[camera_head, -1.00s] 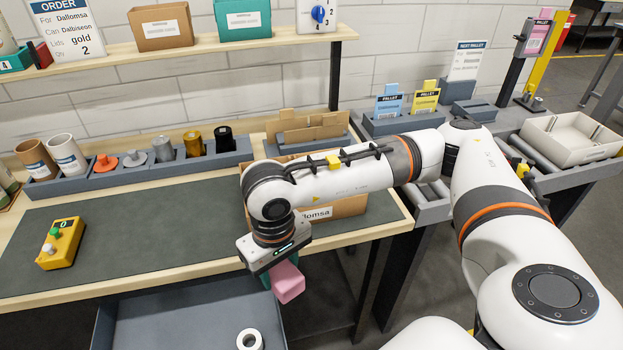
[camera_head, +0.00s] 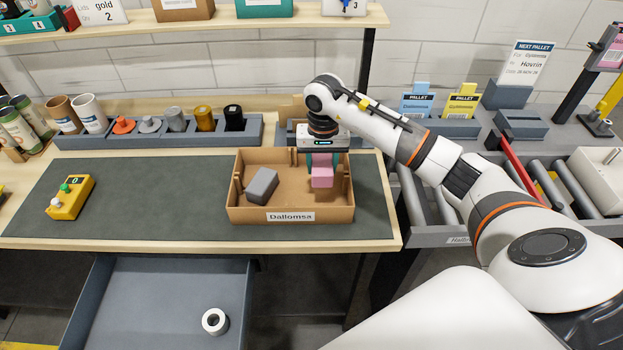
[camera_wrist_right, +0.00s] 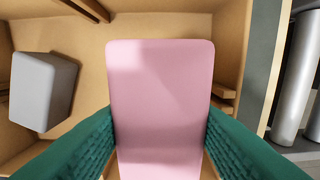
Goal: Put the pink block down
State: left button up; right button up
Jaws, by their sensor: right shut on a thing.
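The pink block (camera_head: 322,177) is held by my right gripper (camera_head: 322,160) over the right part of the open cardboard box labelled Dallomsa (camera_head: 245,214). In the right wrist view, the pink block (camera_wrist_right: 160,100) fills the middle, between the two green fingers of my right gripper (camera_wrist_right: 160,145), which press on its sides. The box floor shows around it. I cannot tell whether the block touches the floor. A grey block (camera_head: 262,186) lies tilted in the left part of the box; it also shows in the right wrist view (camera_wrist_right: 42,90). My left gripper is not in view.
The box stands on a dark mat (camera_head: 150,195). A yellow button unit (camera_head: 70,198) is at the left. A rack (camera_head: 160,136) of cups and several coloured pieces stands behind. An open drawer (camera_head: 150,300) with a white ring (camera_head: 215,321) is below. Rollers (camera_head: 410,200) are at the right.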

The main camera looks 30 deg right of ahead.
aim_at(322, 191)
notch_tip(322, 191, down, 3)
jog(key=shift+d+r+p, duration=0.1)
jog(key=shift+r+p, duration=0.05)
jog(key=shift+p, duration=0.15)
notch_tip(322, 191, down, 3)
jog(key=shift+f+p, duration=0.1)
jog(key=shift+p, duration=0.4)
jog(key=shift+f+b, duration=0.35)
jog(key=shift+b, duration=0.05)
jog(key=o, duration=1)
jog(key=shift+r, duration=0.1)
jog(key=shift+c, duration=0.2)
